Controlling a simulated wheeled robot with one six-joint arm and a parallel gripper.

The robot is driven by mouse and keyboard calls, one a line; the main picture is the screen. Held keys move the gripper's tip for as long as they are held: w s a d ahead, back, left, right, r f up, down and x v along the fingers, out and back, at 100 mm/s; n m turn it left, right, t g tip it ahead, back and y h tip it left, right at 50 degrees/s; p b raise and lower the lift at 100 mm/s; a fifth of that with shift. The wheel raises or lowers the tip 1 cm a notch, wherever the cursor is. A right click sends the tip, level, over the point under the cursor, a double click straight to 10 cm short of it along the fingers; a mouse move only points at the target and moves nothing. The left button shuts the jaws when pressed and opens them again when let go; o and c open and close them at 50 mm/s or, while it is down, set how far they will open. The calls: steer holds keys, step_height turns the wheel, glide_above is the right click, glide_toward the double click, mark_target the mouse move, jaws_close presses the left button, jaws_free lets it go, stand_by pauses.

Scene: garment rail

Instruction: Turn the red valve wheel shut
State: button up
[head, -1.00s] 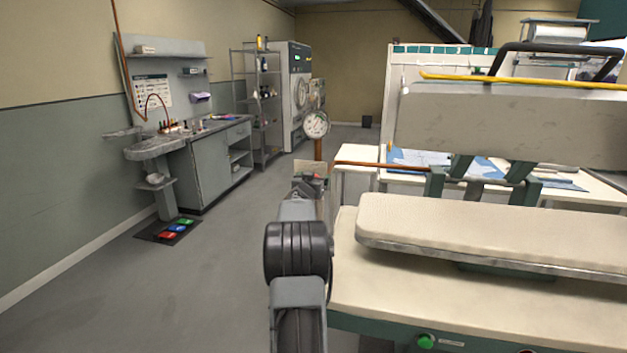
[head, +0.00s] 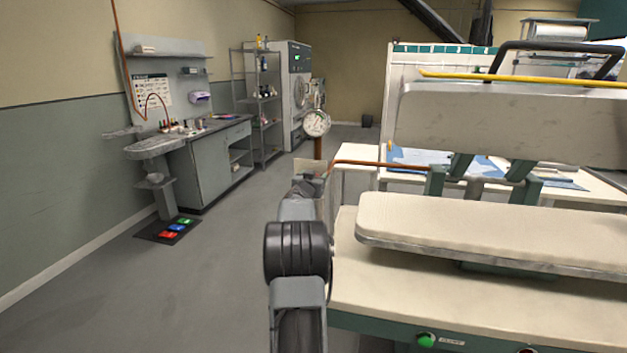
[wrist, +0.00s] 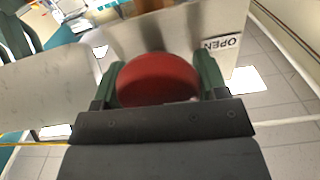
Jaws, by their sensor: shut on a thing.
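The red valve wheel (wrist: 158,82) fills the middle of the wrist view, seen close up. My gripper (wrist: 160,70) has one green finger on each side of its rim and is shut on it. A pale plate (wrist: 190,32) stands behind the wheel, with a label reading OPEN (wrist: 222,43) to its right. In the head view my gripper (head: 309,187) is small and dark beyond my arm, below a round gauge (head: 316,123). The wheel cannot be made out there.
A press with a cream padded board (head: 480,228) stands close on the right, with a yellow-edged upper head (head: 500,120) above it. A copper pipe (head: 370,164) runs beside the gauge post.

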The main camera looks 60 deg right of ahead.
steer(key=shift+s+d+f+m+b, duration=0.1)
steer(key=shift+m+b, duration=1.2)
steer(key=shift+m, duration=1.5)
steer(key=shift+s+a+f+m+b, duration=0.15)
steer(key=shift+m+b, duration=1.1)
steer(key=shift+m, duration=1.55)
steer(key=shift+s+d+f+m+b, duration=0.15)
steer(key=shift+m+b, duration=1.15)
steer(key=shift+m, duration=1.5)
steer(key=shift+w+r+m, duration=0.1)
steer(key=shift+m, duration=0.2)
steer(key=o, duration=0.9)
steer(key=b+v, duration=0.2)
steer(key=v, duration=1.2)
steer(key=shift+w, duration=0.1)
